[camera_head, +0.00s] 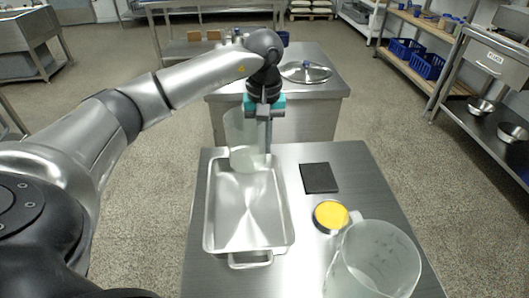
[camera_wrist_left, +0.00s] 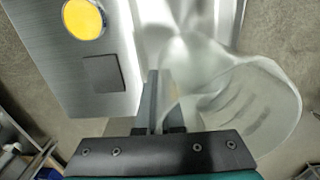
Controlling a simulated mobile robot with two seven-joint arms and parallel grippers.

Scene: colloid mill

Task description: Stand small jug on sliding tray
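The small jug (camera_head: 240,138) is clear, pale plastic and upright at the far end of the sliding tray. The sliding tray (camera_head: 208,215) is a shallow, shiny metal pan with a front handle, lying on the steel table. My left gripper (camera_head: 266,143) comes down from above at the jug's right side. Its fingers (camera_wrist_left: 162,108) are close together at the jug's side, apparently shut on its handle. The jug's open rim (camera_wrist_left: 290,85) shows in the left wrist view. I cannot tell whether the jug's base touches the tray. My right gripper is not in view.
A large clear jug (camera_head: 375,262) stands at the table's near right. A round yellow-topped dish (camera_head: 331,216) and a black square pad (camera_head: 319,178) lie right of the tray. A second steel table with a round metal lid (camera_head: 306,72) stands behind. The tray's middle and front are empty.

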